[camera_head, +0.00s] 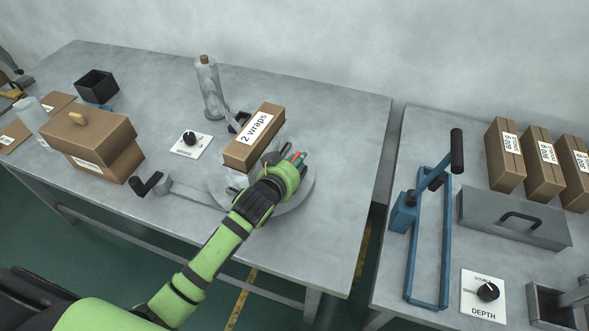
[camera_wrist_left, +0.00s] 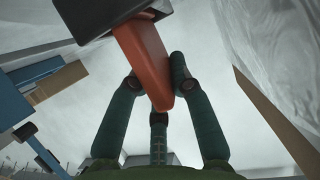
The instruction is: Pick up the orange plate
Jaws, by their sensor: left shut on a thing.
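The orange plate (camera_wrist_left: 146,60) shows in the left wrist view as a long, flat orange piece. Its upper end meets a dark block, and I cannot tell whether they are joined. My left gripper (camera_wrist_left: 154,85) has its dark green fingers closed around the plate's lower part. In the head view, the left gripper (camera_head: 288,162) is over the round grey disc (camera_head: 304,192), beside the "2 wraps" box. Only a small orange bit of the plate (camera_head: 295,156) shows there; the hand hides the rest. My right gripper is not in view.
The "2 wraps" box (camera_head: 254,138) stands close behind the left hand. A clear bottle (camera_head: 210,90) and a knob panel (camera_head: 191,144) are further back and left. A brown box (camera_head: 92,148) is at left. A blue lever frame (camera_head: 428,235) stands on the right table.

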